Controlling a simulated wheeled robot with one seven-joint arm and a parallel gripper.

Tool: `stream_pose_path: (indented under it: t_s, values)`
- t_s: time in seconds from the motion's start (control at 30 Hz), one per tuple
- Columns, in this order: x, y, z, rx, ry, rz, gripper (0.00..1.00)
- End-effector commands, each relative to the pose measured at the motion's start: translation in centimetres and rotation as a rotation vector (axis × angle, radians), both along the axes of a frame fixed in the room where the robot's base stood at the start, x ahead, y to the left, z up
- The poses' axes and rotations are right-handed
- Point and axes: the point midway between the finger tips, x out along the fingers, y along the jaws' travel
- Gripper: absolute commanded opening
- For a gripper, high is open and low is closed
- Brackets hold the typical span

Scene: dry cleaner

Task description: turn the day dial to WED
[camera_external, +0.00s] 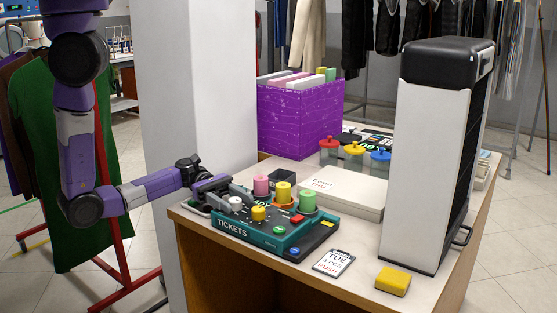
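A teal and black ticket machine (262,237) marked TICKETS sits at the front left of the counter. Its sloped top carries a white knob (236,203) at the left and a yellow knob (258,213) nearer the middle. The lettering is too small to tell which knob is the day dial or where it points. My gripper (228,190) reaches in from the left, at the machine's back left corner, close to the white knob. Its fingers are dark and small here, so I cannot tell whether they are open or touch anything.
Pink (261,185), orange-yellow (284,192) and green (308,201) spools stand behind the machine's controls. A TUE card (334,262) and a yellow block (392,280) lie in front. A tall white and black cabinet (424,150) blocks the right. A purple box (300,118) stands behind.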

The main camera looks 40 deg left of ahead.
Motion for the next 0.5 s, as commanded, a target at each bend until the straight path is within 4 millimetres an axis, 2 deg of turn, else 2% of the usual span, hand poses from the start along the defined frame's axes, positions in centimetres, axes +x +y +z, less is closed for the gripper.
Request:
stream_pose_path:
  t_s: [0.23, 0.5]
  values:
    - [0.3, 0.8, 0.1, -0.001, -0.001, 0.004, 0.52]
    - [1.1, 5.0, 0.0, -0.001, -0.001, 0.005, 0.52]
